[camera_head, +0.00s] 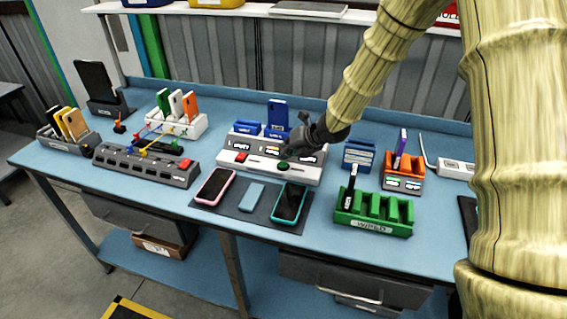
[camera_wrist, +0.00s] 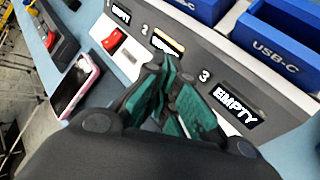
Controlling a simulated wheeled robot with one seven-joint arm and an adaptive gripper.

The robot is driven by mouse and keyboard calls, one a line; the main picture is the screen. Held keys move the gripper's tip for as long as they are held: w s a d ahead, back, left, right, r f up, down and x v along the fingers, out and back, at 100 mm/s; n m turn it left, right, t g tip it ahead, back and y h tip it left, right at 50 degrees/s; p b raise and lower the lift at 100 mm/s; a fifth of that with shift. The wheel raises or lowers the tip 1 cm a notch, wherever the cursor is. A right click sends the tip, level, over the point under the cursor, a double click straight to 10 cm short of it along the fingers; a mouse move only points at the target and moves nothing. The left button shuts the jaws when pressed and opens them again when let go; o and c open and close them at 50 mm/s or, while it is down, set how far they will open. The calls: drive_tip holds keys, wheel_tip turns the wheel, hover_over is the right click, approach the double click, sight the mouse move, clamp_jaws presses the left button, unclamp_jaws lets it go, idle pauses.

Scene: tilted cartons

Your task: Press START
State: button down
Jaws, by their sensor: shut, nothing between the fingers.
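A white and grey station (camera_head: 262,172) stands in the middle of the blue bench. A round dark green button (camera_head: 283,166) is on its front panel, with no readable label. A red button (camera_head: 241,157) is to its left and also shows in the wrist view (camera_wrist: 113,43). My gripper (camera_head: 287,152) is shut and empty, just above and behind the green button; I cannot tell if they touch. In the wrist view its teal fingertips (camera_wrist: 172,75) are together in front of the panel and hide the green button.
Numbered displays (camera_wrist: 236,108) line the station; display 3 reads EMPTY. Blue USB-C bins (camera_wrist: 278,42) stand behind. A pink-edged phone (camera_head: 215,186) and a teal-edged phone (camera_head: 290,203) lie on a dark mat in front. A green rack (camera_head: 372,222) stands at the right.

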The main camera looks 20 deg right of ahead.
sight(285, 162)
drive_tip(key=shift+r, duration=0.1)
drive_tip(key=shift+r+p, duration=1.8)
drive_tip(key=shift+r, duration=0.65)
